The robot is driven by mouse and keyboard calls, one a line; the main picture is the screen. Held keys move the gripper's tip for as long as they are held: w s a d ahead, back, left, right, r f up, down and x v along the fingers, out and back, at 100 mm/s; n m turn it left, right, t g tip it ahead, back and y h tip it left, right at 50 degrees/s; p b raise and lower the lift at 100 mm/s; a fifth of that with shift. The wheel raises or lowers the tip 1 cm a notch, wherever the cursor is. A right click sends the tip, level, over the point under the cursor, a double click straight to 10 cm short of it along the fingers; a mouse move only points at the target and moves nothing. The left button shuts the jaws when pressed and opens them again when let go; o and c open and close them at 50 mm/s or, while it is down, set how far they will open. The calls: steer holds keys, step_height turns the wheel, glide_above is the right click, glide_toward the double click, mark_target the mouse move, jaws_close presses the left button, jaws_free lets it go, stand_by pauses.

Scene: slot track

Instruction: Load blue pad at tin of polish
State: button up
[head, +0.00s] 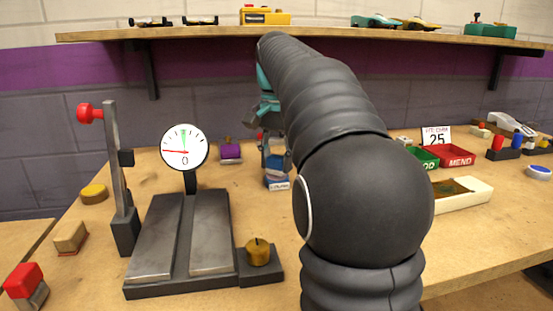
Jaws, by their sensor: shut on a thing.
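My gripper (275,155) points down at the back middle of the bench, partly hidden by my arm. It is shut on a small blue thing (276,162), which seems to be the blue pad; little of it shows between the fingers. Directly below is a low blue container with a pale label (278,185), likely the tin of polish; its lettering is too small to read surely. The held pad is at or just above its top; I cannot tell whether they touch.
A dial gauge (184,147) and metal plates (160,240) stand front left, beside a red-knobbed lever post (115,170). A red MEND tray (451,163) and a pale tray (478,191) are at right.

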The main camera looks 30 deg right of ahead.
mark_target(277, 157)
steer(key=shift+f, duration=0.55)
stand_by(1.9)
steer(key=shift+r+p, duration=0.75)
steer(key=shift+r, duration=2.85)
